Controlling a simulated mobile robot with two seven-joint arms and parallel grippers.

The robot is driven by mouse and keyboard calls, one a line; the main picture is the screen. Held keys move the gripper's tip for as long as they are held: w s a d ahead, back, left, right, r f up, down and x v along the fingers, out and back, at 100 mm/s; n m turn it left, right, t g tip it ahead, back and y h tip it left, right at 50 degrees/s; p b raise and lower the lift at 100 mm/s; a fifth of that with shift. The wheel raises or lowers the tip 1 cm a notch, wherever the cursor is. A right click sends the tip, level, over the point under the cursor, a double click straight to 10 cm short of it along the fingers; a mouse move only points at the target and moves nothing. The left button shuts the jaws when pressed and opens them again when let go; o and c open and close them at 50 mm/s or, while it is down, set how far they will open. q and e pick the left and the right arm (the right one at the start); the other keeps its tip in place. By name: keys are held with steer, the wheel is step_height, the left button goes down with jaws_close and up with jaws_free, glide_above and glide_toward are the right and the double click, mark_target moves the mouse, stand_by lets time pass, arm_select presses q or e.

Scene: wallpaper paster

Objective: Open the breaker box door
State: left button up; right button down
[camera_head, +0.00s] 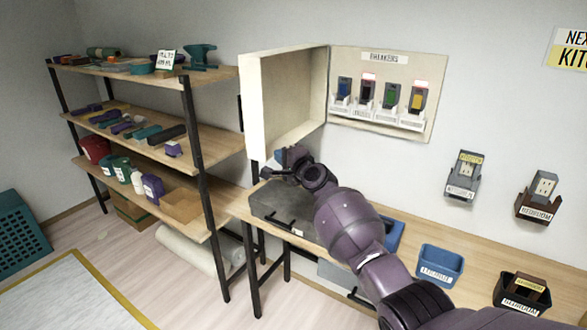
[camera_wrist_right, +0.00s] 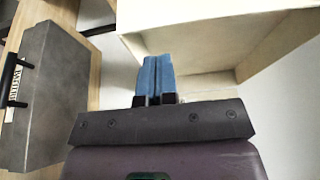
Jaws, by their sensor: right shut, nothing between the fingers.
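The breaker box (camera_head: 383,128) is on the wall in the head view, with several coloured breakers under a "BREAKERS" label. Its cream door (camera_head: 284,102) stands wide open, swung out to the left. My right gripper (camera_head: 281,158) is just below the door's lower edge; its blue fingers (camera_wrist_right: 157,76) are shut with nothing between them. In the wrist view the cream door (camera_wrist_right: 215,20) fills the upper right, beyond the fingertips. I cannot tell whether the fingers touch it. My left gripper is not in view.
A grey toolbox (camera_head: 275,208) lies on the wooden workbench (camera_head: 480,277) under my right arm. Blue and black bins (camera_head: 440,265) stand further right. A loaded shelf (camera_head: 140,138) stands left of the door. Two outlets (camera_head: 463,175) are on the wall at right.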

steer(key=s+d+r+n+t+p, duration=0.15)
steer(key=s+r+n, duration=0.3)
steer(key=s, duration=0.45)
steer(key=s+d+f+n+h, duration=0.6)
steer(key=s+d+f+n, duration=0.2)
steer(key=s+d+f, duration=0.5)
steer(key=s+d+f+g+h+b, duration=0.1)
steer(key=s+d+f, duration=0.3)
steer(key=s+f, duration=0.7)
steer(key=s+d+f+g+h, duration=0.2)
steer(key=s+d+f+g, duration=0.2)
steer(key=s+f, duration=0.7)
steer(key=s, duration=0.6)
steer(key=shift+d+n+b, duration=0.3)
steer(key=shift+n+b, duration=0.05)
steer(key=shift+s+d+g, duration=0.1)
steer(key=shift+s+g, duration=0.05)
steer(key=shift+g, duration=0.1)
